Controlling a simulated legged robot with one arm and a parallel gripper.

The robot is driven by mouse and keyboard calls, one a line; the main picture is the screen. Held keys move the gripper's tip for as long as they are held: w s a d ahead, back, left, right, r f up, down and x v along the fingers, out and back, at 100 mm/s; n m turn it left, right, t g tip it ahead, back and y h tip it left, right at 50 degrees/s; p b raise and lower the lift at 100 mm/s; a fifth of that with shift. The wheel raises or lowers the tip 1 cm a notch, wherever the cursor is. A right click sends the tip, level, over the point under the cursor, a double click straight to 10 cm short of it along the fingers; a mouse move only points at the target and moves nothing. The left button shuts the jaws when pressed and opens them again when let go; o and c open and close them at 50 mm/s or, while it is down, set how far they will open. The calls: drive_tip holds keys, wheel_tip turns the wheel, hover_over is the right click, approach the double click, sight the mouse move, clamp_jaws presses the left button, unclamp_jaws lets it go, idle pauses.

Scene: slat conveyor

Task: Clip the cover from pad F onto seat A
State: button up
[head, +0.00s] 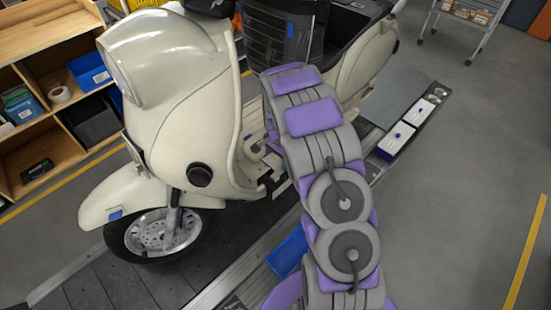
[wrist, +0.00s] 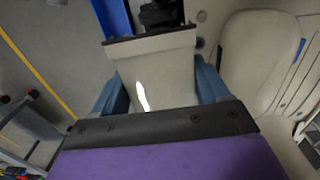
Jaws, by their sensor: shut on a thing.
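In the wrist view my gripper (wrist: 162,82) is shut on a cream cover (wrist: 172,62), with a blue-grey finger on each side of it. The cover has a dark edge at its far end and a bright white patch in its middle. In the head view my purple and grey arm reaches to the cream scooter (head: 185,60), and the gripper and cover are hidden behind it. A dark recess or part (wrist: 160,14) shows just beyond the cover. I cannot tell which spot is seat A or which pad is F.
The scooter stands on a dark slat conveyor (head: 110,283). White boxes with blue knobs (head: 395,140) lie along the right rail. A wooden shelf (head: 40,140) with bins stands left, and a cart (head: 470,18) at top right. The grey floor (head: 460,180) on the right is clear.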

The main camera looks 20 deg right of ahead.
drive_tip(key=shift+d, duration=0.1)
drive_tip(key=shift+a+r, duration=0.1)
drive_tip(key=shift+a, duration=0.5)
drive_tip(key=shift+d, duration=0.35)
drive_tip(key=shift+d+f, duration=0.2)
drive_tip(key=shift+f, duration=0.15)
drive_tip(key=shift+a+f, duration=0.6)
drive_tip(key=shift+f, duration=0.25)
drive_tip(key=shift+s+d+f, duration=0.1)
drive_tip(key=shift+d+f, duration=0.1)
drive_tip(key=shift+f, duration=0.65)
drive_tip(key=shift+a+f, duration=0.35)
drive_tip(key=shift+f, duration=0.25)
drive_tip(key=c, duration=0.6)
drive_tip(key=shift+s+a+f, duration=0.1)
drive_tip(key=shift+f, duration=0.5)
drive_tip(key=shift+f+b, duration=0.35)
drive_tip(key=shift+f, duration=0.35)
